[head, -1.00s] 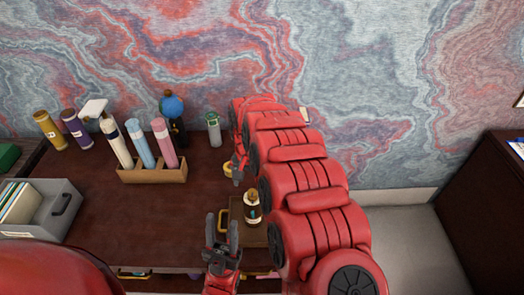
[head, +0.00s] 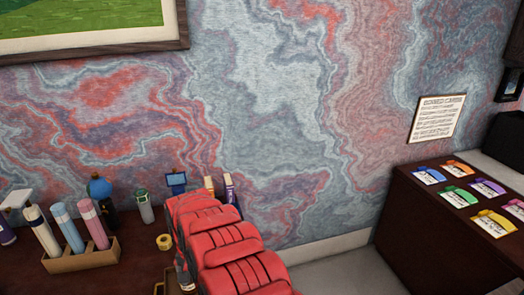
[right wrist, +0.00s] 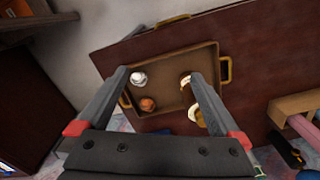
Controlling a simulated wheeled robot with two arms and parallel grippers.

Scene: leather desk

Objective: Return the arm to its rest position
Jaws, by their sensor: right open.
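My right arm (head: 225,250) reaches forward over the desk from the bottom of the head view. Its gripper is hidden or below the frame there. In the right wrist view my right gripper (right wrist: 160,76) is open, with nothing between its fingers. Its fingers show in front of a brown tray (right wrist: 165,62) with brass handles. The tray holds a silver-white round item (right wrist: 138,78), an orange-brown one (right wrist: 147,104) and gold-and-white items (right wrist: 197,116), partly behind the right finger. My left gripper is in neither current view.
A wooden holder (head: 85,260) with tubes stands left of my arm, near a green-capped bottle (head: 145,207). A yellow tape roll (head: 164,242) lies close beside the arm. Books (head: 229,188) stand behind it. A dark cabinet (head: 425,235) with coloured cards stands right, beyond a floor gap.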

